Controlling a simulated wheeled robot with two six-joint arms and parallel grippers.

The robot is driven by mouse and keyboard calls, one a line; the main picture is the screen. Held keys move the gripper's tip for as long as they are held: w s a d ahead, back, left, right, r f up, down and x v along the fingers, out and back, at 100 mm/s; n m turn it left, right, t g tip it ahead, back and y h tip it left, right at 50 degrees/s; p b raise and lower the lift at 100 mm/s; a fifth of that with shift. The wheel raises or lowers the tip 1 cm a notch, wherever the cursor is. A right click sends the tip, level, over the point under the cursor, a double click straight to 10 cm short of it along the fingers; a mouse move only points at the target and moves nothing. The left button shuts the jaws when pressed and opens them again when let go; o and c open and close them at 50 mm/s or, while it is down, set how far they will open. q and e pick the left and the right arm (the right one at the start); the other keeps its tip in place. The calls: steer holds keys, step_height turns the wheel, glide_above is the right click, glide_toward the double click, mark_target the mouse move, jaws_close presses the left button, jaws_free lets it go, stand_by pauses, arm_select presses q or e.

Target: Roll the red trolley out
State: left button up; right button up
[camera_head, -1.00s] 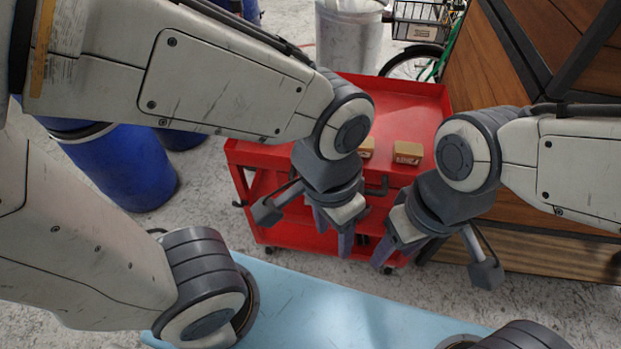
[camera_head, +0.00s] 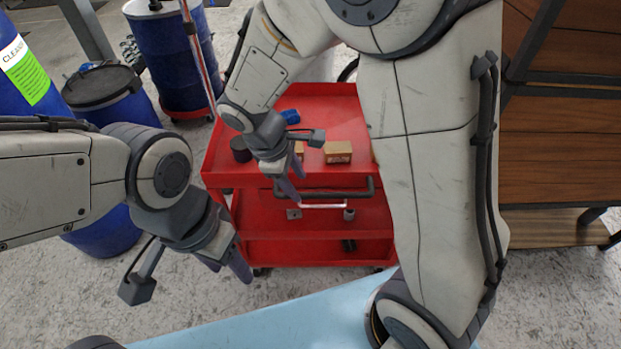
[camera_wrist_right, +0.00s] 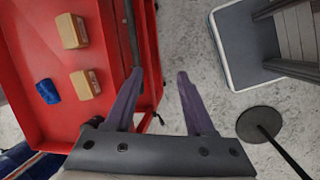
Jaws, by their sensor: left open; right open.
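The red trolley (camera_head: 315,178) stands ahead, with a top tray and lower shelves. Its dark handle bar (camera_head: 345,194) runs along the near side of the top tray. My right gripper (camera_head: 297,187) is open over the near edge, by the handle's left end. In the right wrist view, the trolley (camera_wrist_right: 25,30) fills the left, and the handle (camera_wrist_right: 132,35) reaches toward the left finger of my open right gripper (camera_wrist_right: 159,73); contact cannot be told. My left gripper (camera_head: 228,268) is open and empty, left of and in front of the trolley. My right arm hides the trolley's right side.
Tan boxes (camera_head: 338,152), a blue item (camera_head: 290,116) and a dark round item (camera_head: 240,150) are on the trolley. Blue barrels (camera_head: 180,60) stand at the left. A wooden slatted structure (camera_head: 555,135) stands at the right. Bare floor (camera_head: 180,295) shows in front.

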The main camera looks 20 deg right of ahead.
steer(key=n+h, duration=0.1)
steer(key=n, duration=0.1)
glide_toward(322, 194)
steer(key=b+x, duration=0.1)
steer(key=x, duration=0.7)
steer(key=shift+d+f+b, duration=0.1)
steer(key=shift+f+b, duration=0.15)
steer(key=shift+b, duration=0.05)
steer(key=shift+c, duration=0.2)
jaws_close()
stand_by(0.7)
